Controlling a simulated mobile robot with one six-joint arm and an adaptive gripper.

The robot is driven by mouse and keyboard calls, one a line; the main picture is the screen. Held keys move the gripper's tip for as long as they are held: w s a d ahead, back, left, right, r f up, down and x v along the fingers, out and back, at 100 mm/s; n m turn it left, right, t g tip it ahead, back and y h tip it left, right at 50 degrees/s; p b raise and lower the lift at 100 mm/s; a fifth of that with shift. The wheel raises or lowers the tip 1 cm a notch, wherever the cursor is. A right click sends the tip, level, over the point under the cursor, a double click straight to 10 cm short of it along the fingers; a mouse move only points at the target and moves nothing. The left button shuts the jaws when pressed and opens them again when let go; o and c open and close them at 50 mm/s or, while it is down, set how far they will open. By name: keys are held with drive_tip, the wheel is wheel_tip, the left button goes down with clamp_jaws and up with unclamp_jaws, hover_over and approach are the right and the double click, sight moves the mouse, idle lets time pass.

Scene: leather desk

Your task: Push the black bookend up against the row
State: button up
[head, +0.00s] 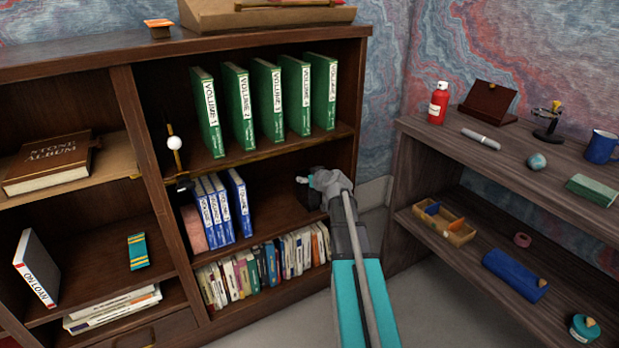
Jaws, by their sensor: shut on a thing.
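The black bookend (310,199) is a dark shape on the right part of the bookcase's middle shelf, partly hidden by my gripper (305,182). My gripper reaches in from the front right and is shut on it. The row of blue-and-white volumes (216,211) stands at the left of the same shelf. The rightmost blue volume (238,203) leans slightly, with a small gap between it and the others. A wide stretch of bare shelf lies between the row and the bookend.
A pinkish block (194,228) stands left of the row. Green volumes (265,100) stand on the shelf above, and mixed small books (265,270) fill the one below. The bookcase's right side panel (345,125) is close to my gripper. A side shelf unit (460,150) stands at right.

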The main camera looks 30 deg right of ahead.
drive_tip(key=a, duration=1.7)
idle(6.3)
